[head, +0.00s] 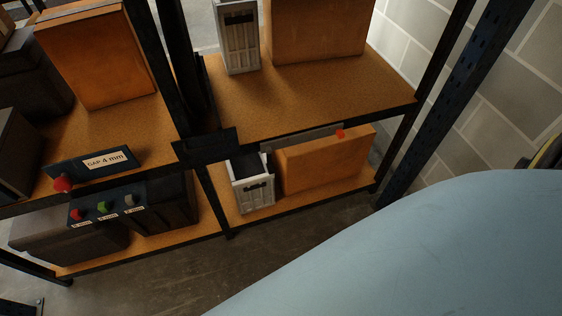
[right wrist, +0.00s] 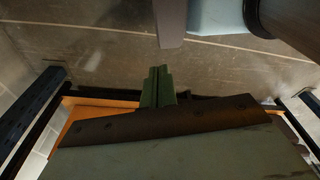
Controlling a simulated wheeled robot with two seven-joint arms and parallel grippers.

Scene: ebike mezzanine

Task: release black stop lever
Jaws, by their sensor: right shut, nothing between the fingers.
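I cannot pick out a black stop lever with certainty in either view. In the head view a black bracket-like piece (head: 206,145) sits at the shelf's front edge by the middle upright; I cannot tell whether it is the lever. My right gripper (right wrist: 157,88) shows in the right wrist view, its greenish fingers together and empty, with floor beyond them. No contact with anything shows at its tips. The right gripper does not show in the head view. My left gripper is in neither view.
A dark rack has cork-coloured shelves (head: 300,95) with orange boxes (head: 97,55) and white crates (head: 252,183). A "GAP 4 mm" label (head: 105,159) sits beside a red knob (head: 62,184). Below is a panel with red, green (head: 103,207) and grey buttons. Floor in front is clear.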

